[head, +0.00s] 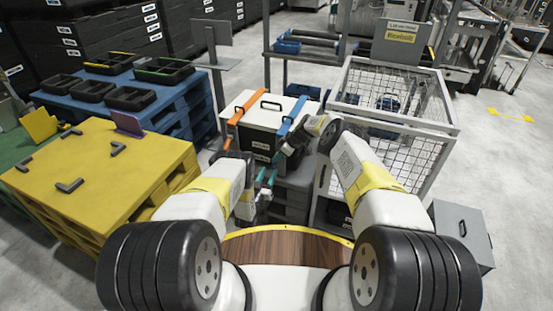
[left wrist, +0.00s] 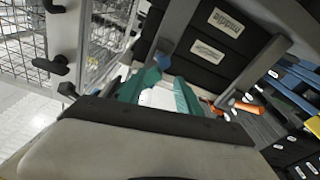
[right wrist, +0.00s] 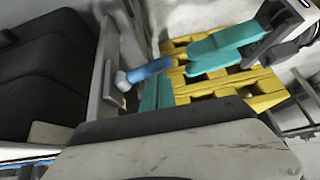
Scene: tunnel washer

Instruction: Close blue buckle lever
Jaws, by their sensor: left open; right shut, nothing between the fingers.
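A white and black box (head: 262,126) stands ahead of me, with an orange strap (head: 238,108) on the left and a blue strap (head: 293,117) on the right. The blue buckle lever (right wrist: 148,70) sticks out from a grey bar in the right wrist view, close to my right fingertips; contact is unclear. My left gripper (left wrist: 163,92) is open and empty, low before the box's front.
A wire mesh cage (head: 395,105) stands right of the box. A yellow pallet table (head: 105,170) and a blue pallet (head: 180,108) with black trays are on the left. A grey case (head: 462,236) sits at the lower right. The orange lever (left wrist: 245,107) protrudes beside my left gripper.

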